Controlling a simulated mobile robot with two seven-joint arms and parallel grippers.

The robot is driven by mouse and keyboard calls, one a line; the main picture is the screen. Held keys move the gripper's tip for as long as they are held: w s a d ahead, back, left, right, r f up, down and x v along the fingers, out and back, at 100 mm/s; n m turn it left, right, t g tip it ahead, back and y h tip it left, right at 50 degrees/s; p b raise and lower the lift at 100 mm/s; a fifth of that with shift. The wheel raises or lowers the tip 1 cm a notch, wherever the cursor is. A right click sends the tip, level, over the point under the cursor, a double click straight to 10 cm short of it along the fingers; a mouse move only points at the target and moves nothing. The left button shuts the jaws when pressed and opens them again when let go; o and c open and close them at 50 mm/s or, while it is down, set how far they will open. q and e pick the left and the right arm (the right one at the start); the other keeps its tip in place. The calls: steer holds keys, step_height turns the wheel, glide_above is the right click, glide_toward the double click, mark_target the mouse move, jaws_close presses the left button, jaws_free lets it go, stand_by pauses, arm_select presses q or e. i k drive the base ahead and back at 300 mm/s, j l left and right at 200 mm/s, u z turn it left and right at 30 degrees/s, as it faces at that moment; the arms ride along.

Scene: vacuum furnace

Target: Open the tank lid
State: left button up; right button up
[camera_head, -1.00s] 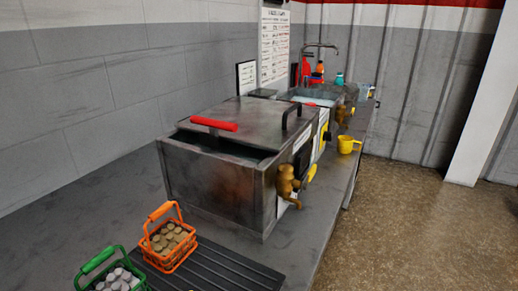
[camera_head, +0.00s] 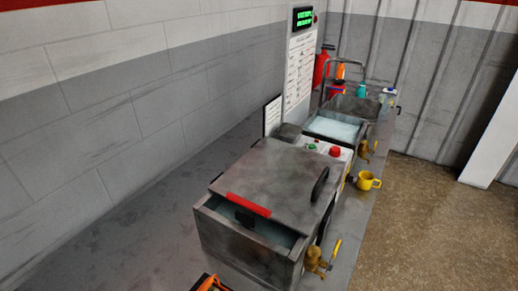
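The nearest metal tank (camera_head: 235,245) stands on the dark counter in the lower middle. Its grey metal lid (camera_head: 270,165) covers most of the top. A strip at the front edge is uncovered and shows the inside, where a small dark part can be seen. A red bar handle (camera_head: 248,204) lies along the lid's front edge. A black curved handle (camera_head: 320,184) is on the lid's right side. Neither of my grippers is in view.
A second tank with pale liquid (camera_head: 334,128) stands behind, beyond a panel with a red button (camera_head: 335,152). A brass valve (camera_head: 315,262) sticks out at front right. A yellow cup (camera_head: 368,181) and an orange basket (camera_head: 211,283) are nearby. The floor at right is clear.

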mark_target(296, 183)
steer(key=i+l+u, duration=0.2)
steer(key=l+u, duration=0.2)
steer(key=i+l+u, duration=0.15)
steer(key=l+u, duration=0.7)
steer(key=i+j, duration=0.05)
steer(key=j, duration=0.05)
